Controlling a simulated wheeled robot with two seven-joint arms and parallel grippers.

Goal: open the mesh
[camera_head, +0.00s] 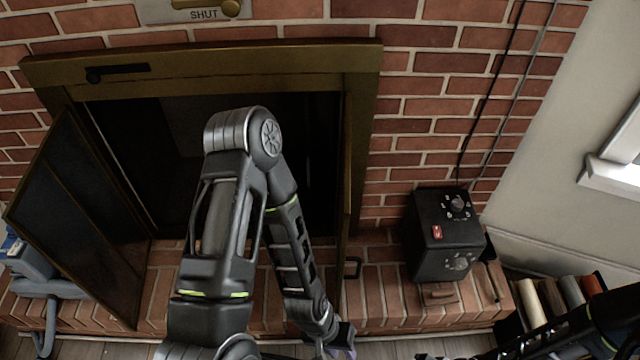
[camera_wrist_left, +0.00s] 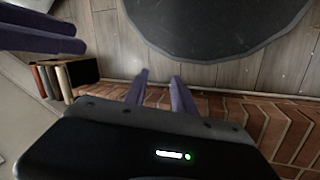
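The brass-framed fireplace (camera_head: 230,64) is set in the brick wall. Its left door panel (camera_head: 75,210) stands swung out to the left. Its right panel (camera_head: 347,165) is seen nearly edge-on, swung outward. The opening (camera_head: 125,130) is dark; I cannot make out the mesh, and my left arm covers the middle. My left gripper (camera_head: 340,352) is low in front of the hearth, right of the opening and mostly cut off. In the wrist view its purple fingers (camera_wrist_left: 160,92) are apart and empty. Purple fingers at the top left (camera_wrist_left: 40,28) seem to be my right gripper's; their gap is unclear.
A black control box (camera_head: 440,235) stands on the brick hearth (camera_head: 375,300), right of the fireplace. Rolled items or books (camera_head: 550,300) stand at the lower right. A grey-blue object (camera_head: 35,280) is at the left. A dark round thing (camera_wrist_left: 215,20) lies on the wood floor.

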